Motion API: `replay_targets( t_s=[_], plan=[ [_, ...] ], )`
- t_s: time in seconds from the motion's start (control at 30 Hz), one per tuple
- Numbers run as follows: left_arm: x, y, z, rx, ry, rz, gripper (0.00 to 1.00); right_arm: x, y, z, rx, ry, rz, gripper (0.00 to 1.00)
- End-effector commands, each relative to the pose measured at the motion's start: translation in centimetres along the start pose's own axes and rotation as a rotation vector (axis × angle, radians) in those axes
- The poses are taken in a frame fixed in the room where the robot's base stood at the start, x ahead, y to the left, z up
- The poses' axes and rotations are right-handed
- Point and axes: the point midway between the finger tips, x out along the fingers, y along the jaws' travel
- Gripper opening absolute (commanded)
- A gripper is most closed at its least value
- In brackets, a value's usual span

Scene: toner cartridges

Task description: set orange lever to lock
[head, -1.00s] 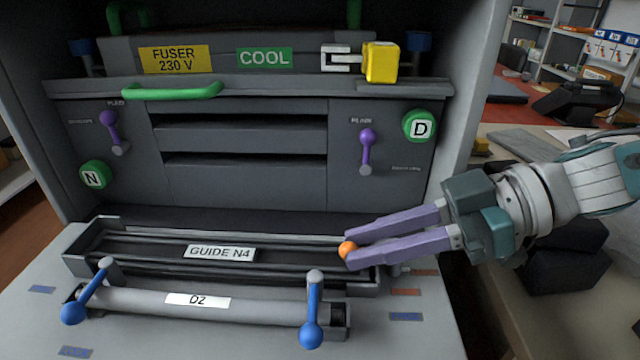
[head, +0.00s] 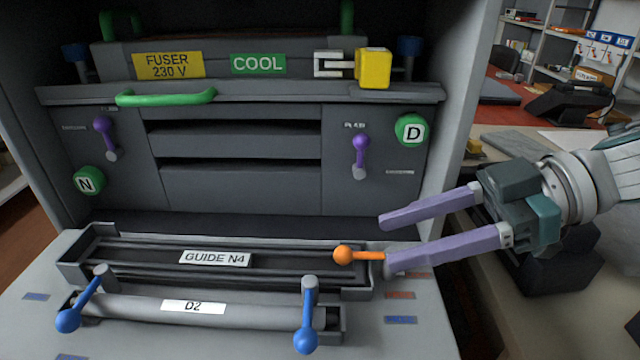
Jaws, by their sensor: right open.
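The orange lever (head: 368,256) sits at the right end of the guide tray marked GUIDE N4 (head: 70,248). Its round knob (head: 343,255) points left, over the tray, and its short stem runs right until the lower finger hides it. My right gripper (head: 392,241) is open, with its purple fingers just right of the knob and nothing between them. The lower finger overlaps the stem's right end in the picture; I cannot tell whether it touches. The lever's pivot and any lock marking are hidden. My left gripper is not in view.
A roller marked D2 (head: 245,312) with two blue levers (head: 305,335) lies in front of the tray. Behind are purple levers (head: 361,145), a green D knob (head: 412,131), a green handle (head: 165,97) and the yellow fuser label (head: 168,65). Small floor markings (head: 400,320) lie right.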

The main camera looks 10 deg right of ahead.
Motion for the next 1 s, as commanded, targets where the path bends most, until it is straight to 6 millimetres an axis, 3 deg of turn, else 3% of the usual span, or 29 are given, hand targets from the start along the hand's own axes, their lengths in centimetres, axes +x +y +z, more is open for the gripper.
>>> replay_targets(
  t_s=[0.2, 0.43, 0.87, 0.97, 1.0],
  plan=[
    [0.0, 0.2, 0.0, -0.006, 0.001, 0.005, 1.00, -4.1, 0.1, 0.0, 0.000, -0.001, 0.003, 0.55],
    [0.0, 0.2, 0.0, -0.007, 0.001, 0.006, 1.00, -5.4, 0.0, 0.0, 0.000, 0.000, -0.001, 0.55],
    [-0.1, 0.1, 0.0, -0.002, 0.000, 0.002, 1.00, -5.1, -0.1, -0.2, -0.002, 0.003, 0.000, 0.55],
    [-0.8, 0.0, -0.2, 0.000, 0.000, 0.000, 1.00, -2.8, -0.6, -1.0, -0.019, 0.020, 0.012, 0.55],
    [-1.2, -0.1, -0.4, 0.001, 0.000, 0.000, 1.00, -1.2, -0.9, -1.7, -0.030, 0.033, 0.025, 0.55]
  ],
)
